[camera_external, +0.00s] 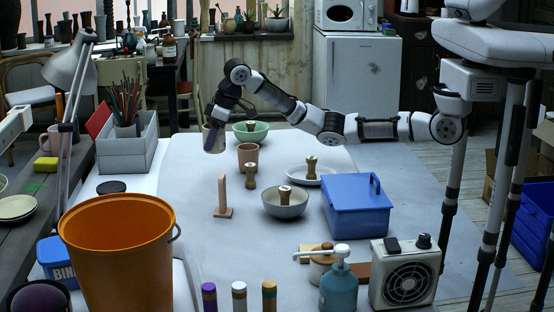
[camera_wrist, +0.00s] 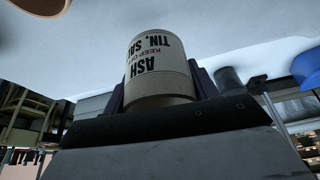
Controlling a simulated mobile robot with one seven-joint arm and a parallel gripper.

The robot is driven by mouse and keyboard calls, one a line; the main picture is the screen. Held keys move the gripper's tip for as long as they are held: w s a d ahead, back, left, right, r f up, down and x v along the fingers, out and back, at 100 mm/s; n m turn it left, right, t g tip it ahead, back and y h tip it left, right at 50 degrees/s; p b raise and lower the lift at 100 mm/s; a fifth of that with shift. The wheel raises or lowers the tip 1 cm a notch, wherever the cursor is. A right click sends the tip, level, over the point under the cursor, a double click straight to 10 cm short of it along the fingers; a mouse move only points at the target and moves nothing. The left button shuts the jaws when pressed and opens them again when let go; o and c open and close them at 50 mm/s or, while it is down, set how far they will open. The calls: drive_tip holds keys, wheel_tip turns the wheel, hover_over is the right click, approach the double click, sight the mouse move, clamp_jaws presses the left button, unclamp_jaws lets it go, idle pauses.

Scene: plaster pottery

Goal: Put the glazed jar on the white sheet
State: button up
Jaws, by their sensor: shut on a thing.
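My gripper (camera_external: 217,122) is shut on a pale cylindrical jar (camera_external: 209,139), which hangs slightly tilted near the far left part of the table. In the wrist view the jar (camera_wrist: 158,65) sits between the two dark fingers, with printed words such as "ASH" and "TIN" upside down. Its glaze is hard to make out. A pale, whitish sheet (camera_external: 185,240) covers much of the table. The jar appears above it, but the gap below its base is hard to judge.
A green bowl (camera_external: 250,137) and a brown cup (camera_external: 248,151) stand close right of the jar. A wooden stand (camera_external: 222,197), grey bowl (camera_external: 285,208), white plate (camera_external: 326,176) and blue box (camera_external: 357,212) lie nearer. An orange bucket (camera_external: 118,255) blocks the front left.

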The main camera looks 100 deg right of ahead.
drive_tip(key=a+r+n+p, duration=0.2)
drive_tip(key=a+r+p, duration=0.15)
drive_tip(key=a, duration=0.85)
wheel_tip(320, 180, up, 6)
drive_tip(key=n+y+p, duration=0.3)
drive_tip(key=n+p, duration=0.3)
drive_tip(key=p, duration=0.4)
hover_over(266, 271)
drive_tip(key=s+d, duration=0.1)
drive_tip(key=shift+g, duration=0.3)
drive_tip(key=f+p, duration=0.4)
drive_tip(key=f, duration=1.5)
drive_tip(key=shift+s+f+p, duration=0.2)
drive_tip(key=shift+p, duration=0.15)
drive_tip(key=shift+f, duration=0.2)
drive_tip(key=o, duration=1.1)
drive_tip(key=shift+c, duration=0.2)
drive_tip(key=shift+r, duration=0.1)
